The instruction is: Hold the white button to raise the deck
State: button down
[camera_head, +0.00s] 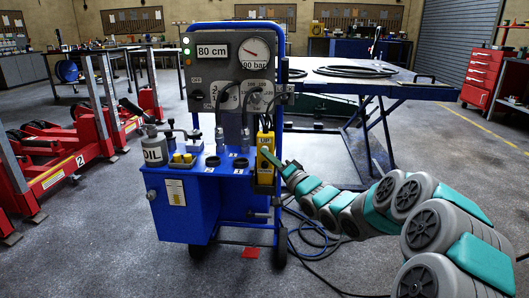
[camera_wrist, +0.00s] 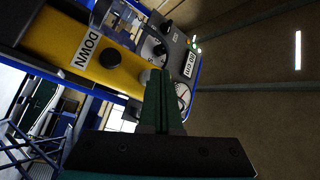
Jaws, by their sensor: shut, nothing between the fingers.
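The yellow pendant (camera_head: 265,171) hangs on the right side of the blue trolley, with an UP label near its top. In the wrist view the pendant (camera_wrist: 55,38) shows a DOWN label and a black button (camera_wrist: 111,58). A pale button, apparently the white one (camera_wrist: 146,76), shows beside my fingertips, partly hidden by them. My gripper (camera_wrist: 160,74) is shut and empty, its tips at this button; I cannot tell whether they press it. In the head view my gripper (camera_head: 267,154) reaches the pendant from the right. The deck (camera_head: 345,73) stands raised behind the trolley.
The blue trolley (camera_head: 180,205) carries a panel with an 80 cm display (camera_head: 212,50), a pressure gauge (camera_head: 255,52) and a lit green lamp. An OIL can (camera_head: 153,152) stands on it. Cables lie on the floor at right. Red lift frames (camera_head: 75,150) stand left.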

jog(key=shift+s, duration=0.55)
jog(key=shift+s, duration=0.1)
jog(key=s+b, duration=0.1)
jog(key=s, duration=0.3)
jog(key=shift+s+a, duration=0.1)
jog(key=shift+s, duration=0.3)
dwell(1.5)
